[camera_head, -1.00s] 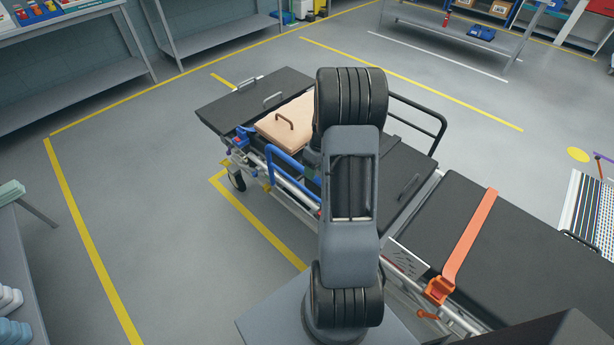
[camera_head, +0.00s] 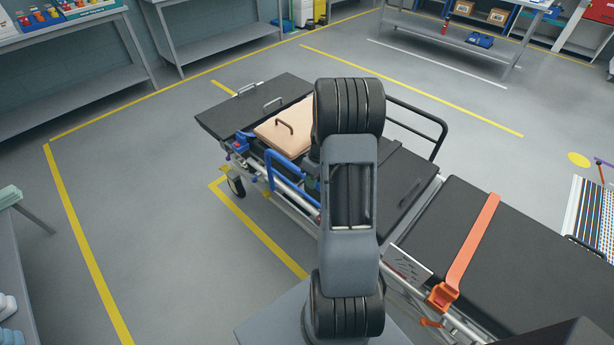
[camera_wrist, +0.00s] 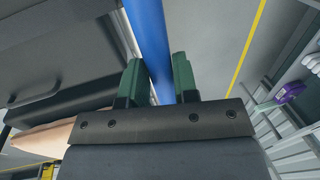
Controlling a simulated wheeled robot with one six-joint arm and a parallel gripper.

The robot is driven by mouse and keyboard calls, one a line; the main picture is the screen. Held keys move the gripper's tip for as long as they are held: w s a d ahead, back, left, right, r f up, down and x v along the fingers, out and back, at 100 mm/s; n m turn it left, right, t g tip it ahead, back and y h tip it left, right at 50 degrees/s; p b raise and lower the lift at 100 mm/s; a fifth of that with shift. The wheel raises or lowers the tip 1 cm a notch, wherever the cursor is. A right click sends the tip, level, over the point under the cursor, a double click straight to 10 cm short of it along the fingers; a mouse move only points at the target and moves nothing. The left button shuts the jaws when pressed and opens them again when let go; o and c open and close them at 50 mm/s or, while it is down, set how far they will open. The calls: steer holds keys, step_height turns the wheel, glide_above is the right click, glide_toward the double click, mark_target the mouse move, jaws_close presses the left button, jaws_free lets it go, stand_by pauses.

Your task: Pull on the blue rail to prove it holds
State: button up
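The blue rail (camera_head: 287,171) is a bent tube along the near side of a black-topped stretcher (camera_head: 232,115). In the wrist view the rail (camera_wrist: 150,38) runs down from the top and passes between the green fingers of my gripper (camera_wrist: 160,82). The rail's lower part is hidden behind the gripper body. The rail stands upright on the stretcher side.
A tan case (camera_head: 284,128) with a handle lies on the stretcher. A black rail (camera_head: 425,122) stands on the far side. An orange strap (camera_head: 474,245) crosses the near pad. Workbenches (camera_head: 65,75) stand at the left. The grey floor left of the stretcher is clear.

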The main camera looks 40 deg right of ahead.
jaws_close()
steer(key=shift+s+a, duration=0.15)
steer(key=shift+a, duration=0.75)
stand_by(0.5)
steer(key=shift+d, duration=0.35)
steer(key=shift+d, duration=0.4)
steer(key=o, duration=1.1)
jaws_free()
steer(key=r+p, duration=0.2)
steer(key=r, duration=0.1)
steer(key=d+r+p, duration=0.1)
steer(key=r, duration=0.2)
steer(key=r+p, duration=0.2)
steer(key=r, duration=0.1)
steer(key=shift+w+d+p, duration=0.3)
steer(key=shift+d, duration=0.05)
steer(key=shift+f, duration=0.1)
